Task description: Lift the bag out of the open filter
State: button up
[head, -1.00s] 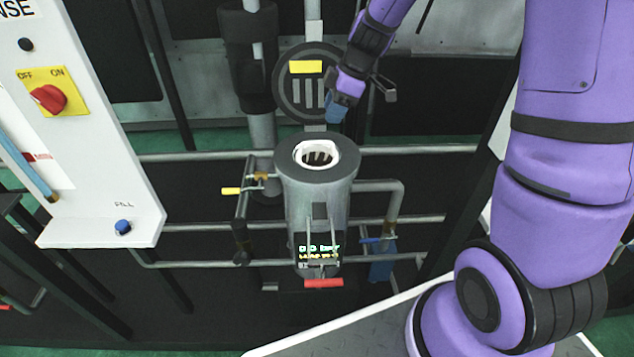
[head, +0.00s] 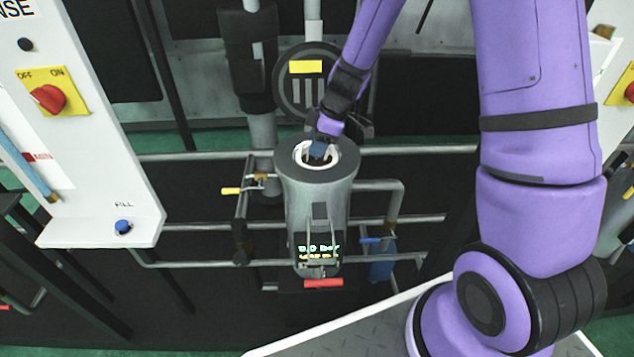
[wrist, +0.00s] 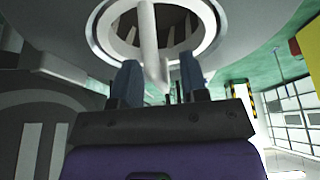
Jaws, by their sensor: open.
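The open filter (head: 316,205) is a grey upright cylinder in the middle of the head view, its dark rim facing up. The bag shows as a white ring (head: 298,155) in its mouth; the rest of it is hidden inside. In the wrist view the white ring (wrist: 103,27) lies ahead, with a pale bar (wrist: 148,35) across its opening, probably the bag's handle. My gripper (head: 318,151) is over the mouth, blue fingertips at the ring. In the wrist view my gripper (wrist: 158,72) is open, with the bar's near end between its fingers; contact cannot be told.
The round lid (head: 304,108) with a yellow label stands open behind the filter. A yellow-handled valve (head: 231,191) and pipes flank the filter. A red handle (head: 323,283) is below its display. A white control panel (head: 85,140) stands at left.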

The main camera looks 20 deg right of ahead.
jog(key=shift+c, duration=0.4)
grip_shut()
jog(key=shift+r, duration=0.1)
